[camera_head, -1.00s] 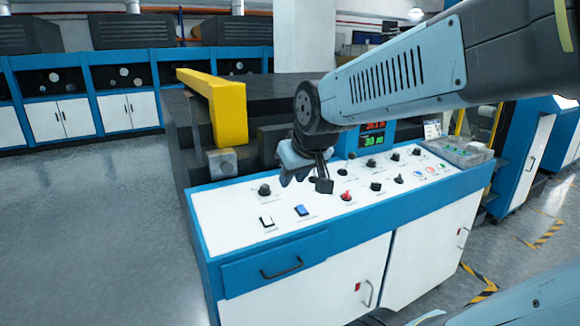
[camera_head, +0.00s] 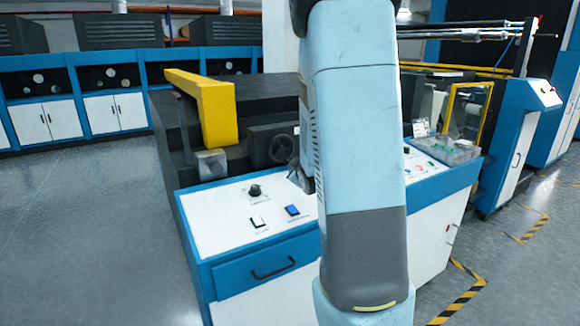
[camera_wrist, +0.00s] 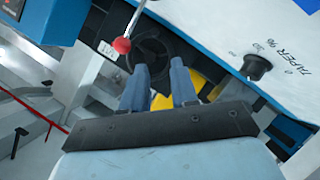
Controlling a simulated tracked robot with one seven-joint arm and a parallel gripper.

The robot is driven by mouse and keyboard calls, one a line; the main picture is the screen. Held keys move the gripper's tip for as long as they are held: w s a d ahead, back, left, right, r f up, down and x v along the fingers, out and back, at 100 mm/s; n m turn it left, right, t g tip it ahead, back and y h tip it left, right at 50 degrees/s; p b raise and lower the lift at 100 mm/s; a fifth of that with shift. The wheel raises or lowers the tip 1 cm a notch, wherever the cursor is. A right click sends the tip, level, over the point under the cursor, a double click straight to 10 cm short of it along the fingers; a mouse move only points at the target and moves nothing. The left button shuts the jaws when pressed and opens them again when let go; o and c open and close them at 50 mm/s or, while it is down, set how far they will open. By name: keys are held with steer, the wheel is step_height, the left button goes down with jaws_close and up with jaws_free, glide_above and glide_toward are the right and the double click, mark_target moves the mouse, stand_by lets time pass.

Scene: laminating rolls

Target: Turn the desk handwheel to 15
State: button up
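The handwheel (camera_head: 281,149) is a dark round wheel at the back edge of the white-topped control desk (camera_head: 215,222). In the wrist view a dark ring, seemingly the same handwheel (camera_wrist: 150,46), shows beyond my fingertips. My gripper (camera_wrist: 160,72) has its two blue-grey fingers apart, with nothing seen between them. The fingers point toward the wheel; I cannot tell whether they touch it. In the head view my arm hides most of the gripper and the desk's middle. No setting on the handwheel is readable.
A red-tipped lever (camera_wrist: 122,45) stands close to the left finger. A black knob marked TAPER % (camera_wrist: 257,67) is on the desk to the right. A yellow bar (camera_head: 212,105) rises behind the desk. A clear box (camera_head: 447,149) sits at its right end. The floor at left is free.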

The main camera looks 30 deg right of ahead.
steer(key=shift+w+d+f+n+t, duration=0.4)
steer(key=shift+w+d+f+n, duration=0.2)
steer(key=shift+d+f, duration=0.15)
glide_toward(284, 151)
steer(key=w+d+f, duration=0.1)
steer(key=f, duration=0.1)
steer(key=w+d+f, duration=0.1)
steer(key=w+f, duration=0.1)
steer(key=w+d+f, duration=0.1)
steer(key=f, duration=0.1)
steer(key=shift+w+f, duration=0.3)
steer(key=shift+a, duration=0.1)
steer(key=shift+c, duration=0.2)
jaws_close()
